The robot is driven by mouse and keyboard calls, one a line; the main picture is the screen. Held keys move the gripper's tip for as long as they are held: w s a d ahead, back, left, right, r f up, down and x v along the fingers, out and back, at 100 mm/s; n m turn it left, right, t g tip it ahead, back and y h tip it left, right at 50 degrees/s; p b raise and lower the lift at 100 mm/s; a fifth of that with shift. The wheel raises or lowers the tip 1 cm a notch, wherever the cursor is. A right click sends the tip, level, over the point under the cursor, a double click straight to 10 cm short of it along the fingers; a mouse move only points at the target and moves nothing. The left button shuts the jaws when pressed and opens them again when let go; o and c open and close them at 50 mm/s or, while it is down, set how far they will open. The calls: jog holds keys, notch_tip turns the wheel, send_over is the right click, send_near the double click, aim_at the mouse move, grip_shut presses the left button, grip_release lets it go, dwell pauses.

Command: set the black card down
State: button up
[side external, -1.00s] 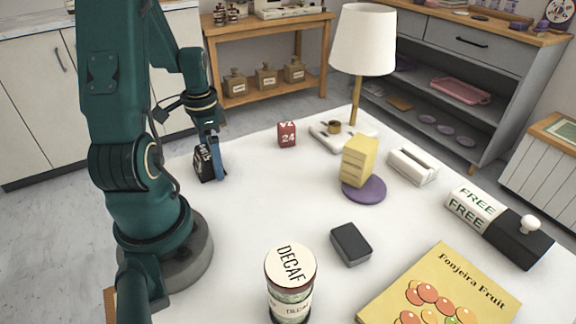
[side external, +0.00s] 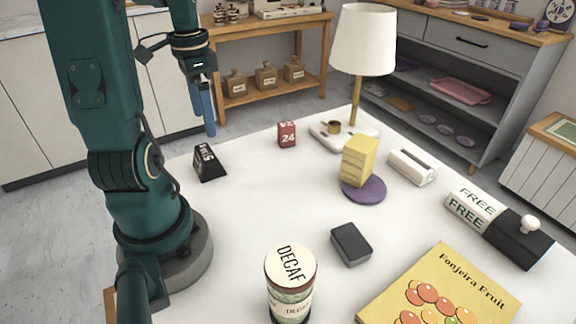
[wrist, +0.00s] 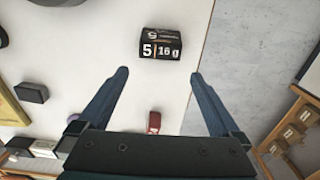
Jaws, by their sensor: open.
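The black card (side external: 208,163) stands on the white table near its left edge, close to my arm's base, with light lettering on its face. In the wrist view the black card (wrist: 160,44) reads "5 | 16 g" and sits beyond the fingertips, near the table edge. My gripper (side external: 207,130) is above the card, apart from it. In the wrist view my gripper (wrist: 158,74) is open, its two blue fingers spread wide with nothing between them.
A red "24" block (side external: 287,134) stands right of the card. A lamp (side external: 360,45), a yellow block on a purple disc (side external: 372,191), a dark grey block (side external: 351,243) and a DECAF canister (side external: 290,285) stand on the table (side external: 245,215). The table's left edge is close to the card.

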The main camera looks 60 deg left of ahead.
jog(key=w+d+r+t, duration=0.1)
jog(key=d+r+t, duration=0.1)
jog(key=d, duration=0.9)
jog(key=d+r+t, duration=0.2)
jog(key=d+t, duration=0.1)
jog(key=d, duration=0.8)
jog(key=shift+w+r+t, duration=0.15)
jog(key=shift+w+t, duration=0.15)
jog(key=shift+w, duration=0.05)
